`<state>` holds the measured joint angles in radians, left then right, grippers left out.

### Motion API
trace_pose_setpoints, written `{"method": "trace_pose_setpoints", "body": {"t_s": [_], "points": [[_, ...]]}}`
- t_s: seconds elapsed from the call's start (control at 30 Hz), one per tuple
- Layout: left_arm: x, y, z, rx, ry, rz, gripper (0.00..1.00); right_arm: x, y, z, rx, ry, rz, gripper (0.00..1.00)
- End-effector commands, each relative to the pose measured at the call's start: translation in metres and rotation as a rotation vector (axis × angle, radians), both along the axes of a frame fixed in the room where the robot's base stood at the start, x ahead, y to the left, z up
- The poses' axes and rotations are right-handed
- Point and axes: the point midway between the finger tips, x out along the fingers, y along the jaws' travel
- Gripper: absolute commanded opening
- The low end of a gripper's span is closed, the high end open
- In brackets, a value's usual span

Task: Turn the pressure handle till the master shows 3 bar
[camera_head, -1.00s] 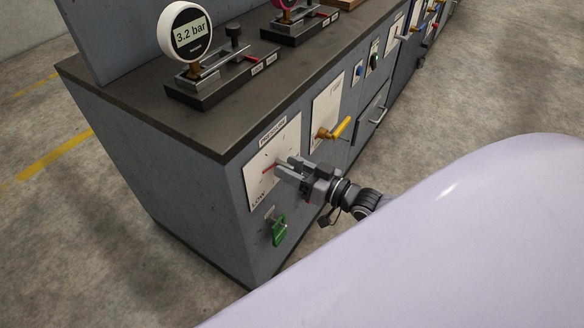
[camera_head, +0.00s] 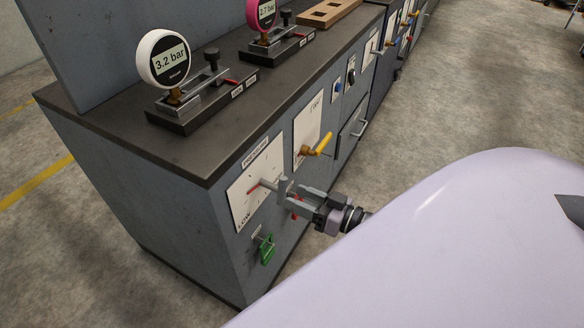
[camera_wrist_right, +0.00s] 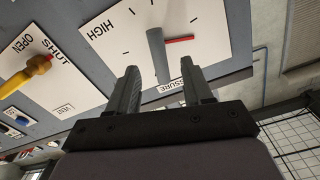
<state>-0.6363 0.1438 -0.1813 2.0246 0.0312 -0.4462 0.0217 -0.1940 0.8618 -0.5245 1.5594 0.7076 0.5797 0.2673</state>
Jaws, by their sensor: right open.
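The master gauge (camera_head: 168,60), a white round dial on a black base, reads 3.2 bar in the head view. The pressure handle (camera_wrist_right: 157,55) is a grey lever with a red pointer (camera_wrist_right: 180,39) on a white plate (camera_wrist_right: 130,27) marked HIGH. In the head view the plate (camera_head: 243,200) shows LOW at its lower corner. My right gripper (camera_wrist_right: 160,68) is open, its two fingers apart, with the handle ahead of the gap between the fingertips. In the head view the right gripper (camera_head: 292,194) is at the front of the plate. My left gripper is not in view.
A second gauge (camera_head: 262,14), pink, stands behind the master. A yellow valve lever (camera_head: 319,146) sticks out right of the pressure plate. A drawer handle (camera_head: 361,129) protrudes further along the cabinet front.

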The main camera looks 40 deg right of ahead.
Motion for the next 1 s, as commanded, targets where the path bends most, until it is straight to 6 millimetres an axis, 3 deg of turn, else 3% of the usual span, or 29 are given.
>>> {"method": "trace_pose_setpoints", "body": {"t_s": [0.43,0.73,1.0], "points": [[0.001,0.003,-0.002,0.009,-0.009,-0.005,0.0,-0.003,0.0,-0.003,0.003,-0.008,-0.002,0.48],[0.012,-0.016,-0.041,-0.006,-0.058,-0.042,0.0,-0.005,0.018,-0.021,0.063,-0.178,-0.094,0.48],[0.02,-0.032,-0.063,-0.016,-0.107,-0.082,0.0,-0.013,0.017,-0.024,0.099,-0.327,-0.243,0.48]]}}
